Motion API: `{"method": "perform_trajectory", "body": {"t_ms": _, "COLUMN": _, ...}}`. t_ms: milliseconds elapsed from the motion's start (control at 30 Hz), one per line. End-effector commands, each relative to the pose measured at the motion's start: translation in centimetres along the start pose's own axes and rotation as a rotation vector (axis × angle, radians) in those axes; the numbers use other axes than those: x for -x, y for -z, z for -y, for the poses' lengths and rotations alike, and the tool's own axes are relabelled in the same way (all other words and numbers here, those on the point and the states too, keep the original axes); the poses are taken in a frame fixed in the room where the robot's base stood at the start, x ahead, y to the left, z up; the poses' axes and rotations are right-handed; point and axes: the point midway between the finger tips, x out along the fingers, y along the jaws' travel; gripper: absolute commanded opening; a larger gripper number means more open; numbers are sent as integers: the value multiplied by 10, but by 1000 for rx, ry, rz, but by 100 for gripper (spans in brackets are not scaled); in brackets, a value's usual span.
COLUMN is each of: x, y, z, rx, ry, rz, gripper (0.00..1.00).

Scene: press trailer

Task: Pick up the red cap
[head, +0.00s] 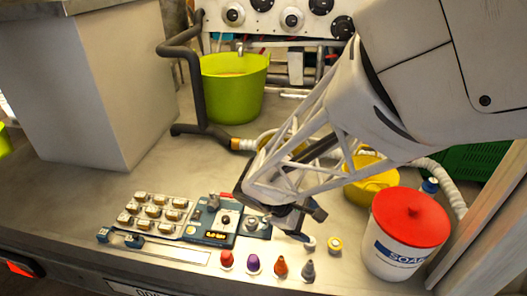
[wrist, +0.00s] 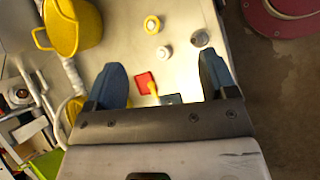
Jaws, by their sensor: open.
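The small red cap (head: 226,260) stands near the front edge of the worktop, at the left end of a row with a purple cap (head: 253,264), an orange cap (head: 281,267) and a grey cap (head: 308,270). My gripper (head: 308,226) is above the worktop, to the right of the red cap and apart from it. In the wrist view my gripper (wrist: 162,76) has its two blue fingers spread wide, with nothing held. A flat red piece (wrist: 145,82) shows between them; I cannot tell what it is. I cannot make out the red cap in that view.
A control panel (head: 210,238) and a tray of several blocks (head: 155,213) lie behind and left of the caps. A white soap bucket (head: 385,250) with a red lid (head: 410,216) stands at right. A yellow cap (head: 335,244) and yellow pot (head: 372,180) are near my arm.

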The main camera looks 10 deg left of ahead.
Motion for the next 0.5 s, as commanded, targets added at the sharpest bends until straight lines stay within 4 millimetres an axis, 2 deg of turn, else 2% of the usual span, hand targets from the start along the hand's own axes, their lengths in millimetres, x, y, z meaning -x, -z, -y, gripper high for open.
{"method": "perform_trajectory", "body": {"t_ms": 33, "x": 0, "y": 13, "z": 4, "rx": 47, "ry": -26, "rz": 12, "gripper": 78}}
{"method": "perform_trajectory", "body": {"t_ms": 267, "x": 1, "y": 68, "z": 20, "rx": 253, "ry": -156, "rz": 62, "gripper": 78}}
{"method": "perform_trajectory", "body": {"t_ms": 500, "x": 4, "y": 126, "z": 44, "rx": 462, "ry": -303, "rz": 110, "gripper": 78}}
